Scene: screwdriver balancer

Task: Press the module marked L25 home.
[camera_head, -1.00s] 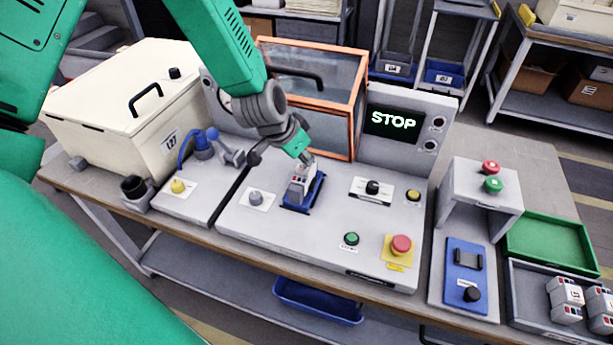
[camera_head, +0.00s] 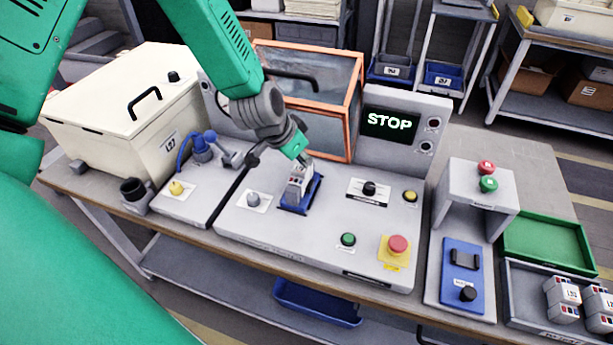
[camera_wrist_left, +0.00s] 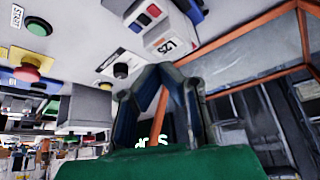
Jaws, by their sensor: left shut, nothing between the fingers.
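The module marked L25 (camera_head: 298,186) is a light grey block that stands in a blue holder (camera_head: 316,193) on the grey panel. Its L25 label shows in the left wrist view (camera_wrist_left: 172,38). My left gripper (camera_head: 304,160) is shut with nothing between its fingers. Its fingertips are at the top of the module in the head view. In the left wrist view the closed fingertips (camera_wrist_left: 163,68) are close to the module's labelled end; I cannot tell if they touch it. My right gripper is not in view.
An orange-framed clear box (camera_head: 335,105) stands behind the module, beside a display reading STOP (camera_head: 389,123). A grey knob (camera_head: 253,199), a black knob (camera_head: 369,188), a green button (camera_head: 348,239) and a red button (camera_head: 398,244) surround the holder. More modules (camera_head: 565,298) lie in a tray at right.

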